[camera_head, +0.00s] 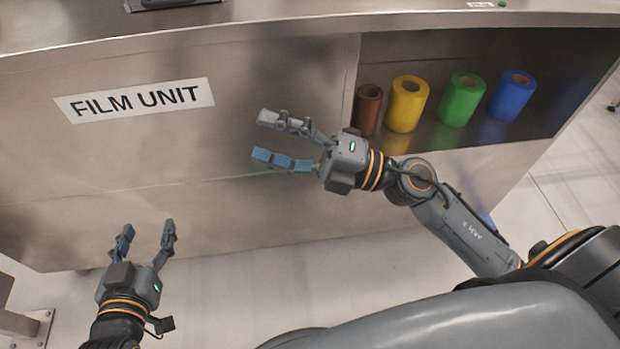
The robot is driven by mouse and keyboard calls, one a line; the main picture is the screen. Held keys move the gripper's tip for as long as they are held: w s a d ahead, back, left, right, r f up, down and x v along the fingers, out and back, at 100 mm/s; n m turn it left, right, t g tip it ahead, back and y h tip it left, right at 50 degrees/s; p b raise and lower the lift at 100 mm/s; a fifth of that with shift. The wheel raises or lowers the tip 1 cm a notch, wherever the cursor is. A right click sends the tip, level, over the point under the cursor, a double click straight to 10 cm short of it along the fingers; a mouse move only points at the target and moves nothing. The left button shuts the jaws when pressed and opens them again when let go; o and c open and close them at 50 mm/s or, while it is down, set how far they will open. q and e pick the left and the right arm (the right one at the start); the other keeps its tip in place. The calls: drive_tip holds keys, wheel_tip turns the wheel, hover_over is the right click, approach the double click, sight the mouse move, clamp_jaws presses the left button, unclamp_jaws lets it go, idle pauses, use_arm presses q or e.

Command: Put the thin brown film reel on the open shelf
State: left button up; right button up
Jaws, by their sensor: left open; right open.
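The thin brown film reel (368,110) stands upright at the left end of the open shelf (470,52), a recess in the metal film unit. It is narrower than the coloured reels beside it. My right gripper (262,138) is open and empty in front of the unit's closed panel, to the left of the brown reel and apart from it. My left gripper (148,230) is open and empty, low at the left, in front of the unit's lower edge.
A yellow reel (407,104), a green reel (462,99) and a blue reel (512,96) stand in a row right of the brown one. The metal unit (250,70) bears a FILM UNIT label (134,101). Bare floor (560,215) lies at the right.

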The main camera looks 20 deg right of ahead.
drive_tip(key=w+d+m+t+h, duration=0.3)
drive_tip(key=d+m+t+h, duration=0.45)
drive_tip(key=m, duration=0.85)
wheel_tip(320, 180, down, 14)
drive_tip(key=s+a+m+g+h, duration=0.1)
drive_tip(key=s+m+g+h, duration=0.1)
drive_tip(key=m+g+h, duration=0.2)
drive_tip(key=m+h, duration=0.3)
drive_tip(key=m, duration=0.4)
drive_tip(key=shift+s+a+f, duration=0.2)
drive_tip(key=shift+a+f, duration=0.05)
drive_tip(key=shift+g, duration=0.25)
